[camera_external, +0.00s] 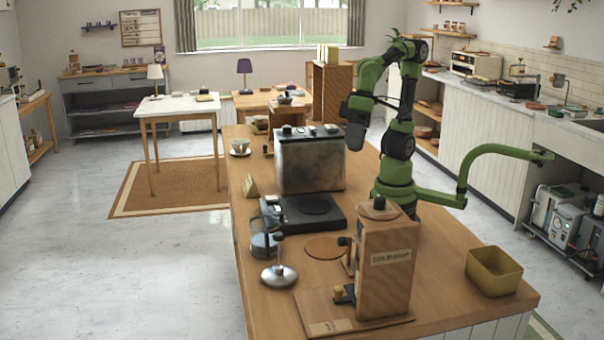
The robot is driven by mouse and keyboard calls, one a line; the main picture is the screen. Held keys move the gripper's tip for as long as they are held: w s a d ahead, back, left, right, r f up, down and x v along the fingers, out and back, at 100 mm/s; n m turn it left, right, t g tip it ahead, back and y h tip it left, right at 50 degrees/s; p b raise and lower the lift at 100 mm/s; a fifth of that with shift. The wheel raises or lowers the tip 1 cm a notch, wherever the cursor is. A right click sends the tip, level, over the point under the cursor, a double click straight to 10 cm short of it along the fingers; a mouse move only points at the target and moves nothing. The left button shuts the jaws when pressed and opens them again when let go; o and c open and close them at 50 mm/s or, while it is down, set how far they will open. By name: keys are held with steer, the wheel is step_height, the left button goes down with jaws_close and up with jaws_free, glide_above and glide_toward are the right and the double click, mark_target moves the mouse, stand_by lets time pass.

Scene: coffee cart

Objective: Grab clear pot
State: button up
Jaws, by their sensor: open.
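The clear pot (264,243) is a glass pot with a dark rim and handle. It stands upright on the wooden counter (455,243) near its left edge, just left of a flat black scale-like plate (312,211). My gripper (355,140) hangs from the green arm, pointing down, to the right of the dark metal coffee machine (310,163). It is open, well above and to the right of the pot and apart from it. Its fingers are small and hard to make out.
A round-based metal tool (279,275) stands close in front of the pot. A wooden grinder-like box (386,268) stands to the right, with a yellow bin (494,271) beyond it. A small wedge (252,187) and a cup on a saucer (240,147) lie behind the pot.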

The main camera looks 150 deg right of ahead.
steer(key=w+d+f+m+g, duration=0.2)
steer(key=w+d+f+m, duration=0.1)
steer(key=w+d+m, duration=0.3)
steer(key=m+g, duration=0.3)
steer(key=m, duration=1.4)
glide_toward(264, 226)
step_height(264, 226, down, 2)
steer(key=s+d, duration=0.2)
steer(key=shift+s+f, duration=0.2)
steer(key=shift+f, duration=2.3)
steer(key=shift+s+f, duration=0.15)
steer(key=shift+f, duration=2.4)
steer(key=shift+c, duration=0.5)
